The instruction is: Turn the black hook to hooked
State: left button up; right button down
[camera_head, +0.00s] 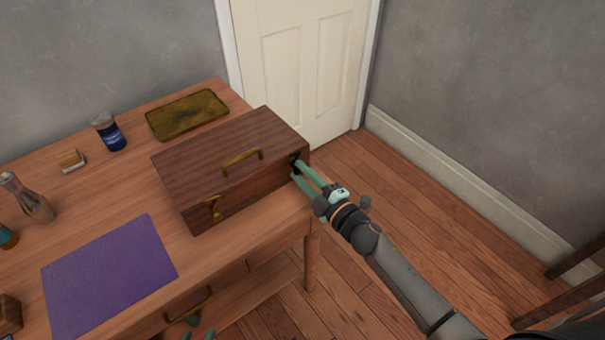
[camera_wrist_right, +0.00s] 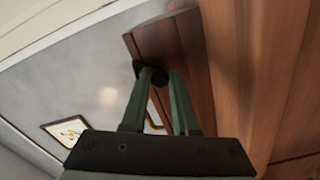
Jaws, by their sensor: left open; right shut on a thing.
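The wooden box (camera_head: 205,160) stands closed on the table, with a brass handle on its lid and a brass latch (camera_head: 213,207) on its front. The black hook (camera_head: 295,160) is on the box's right end, near the top edge. My right gripper (camera_head: 297,170) is shut on the black hook, its green fingers reaching in from the right. In the right wrist view the fingertips meet at the dark hook (camera_wrist_right: 159,78) beside the box (camera_wrist_right: 183,55); the hook's exact angle is hard to tell. Only green tips of my left gripper (camera_head: 198,335) show at the bottom edge, empty and open.
The wooden table (camera_head: 120,190) holds a purple mat (camera_head: 108,275), a brass tray (camera_head: 187,115), a blue jar (camera_head: 109,132), a glass bottle (camera_head: 32,203) and a small block (camera_head: 72,160). A drawer handle (camera_head: 188,306) is on the table's front.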

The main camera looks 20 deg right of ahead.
jog(key=c, duration=0.7)
grip_release()
jog(key=shift+s, duration=0.1)
jog(key=v, duration=1.2)
jog(key=shift+s+d, duration=0.1)
jog(key=shift+s, duration=0.1)
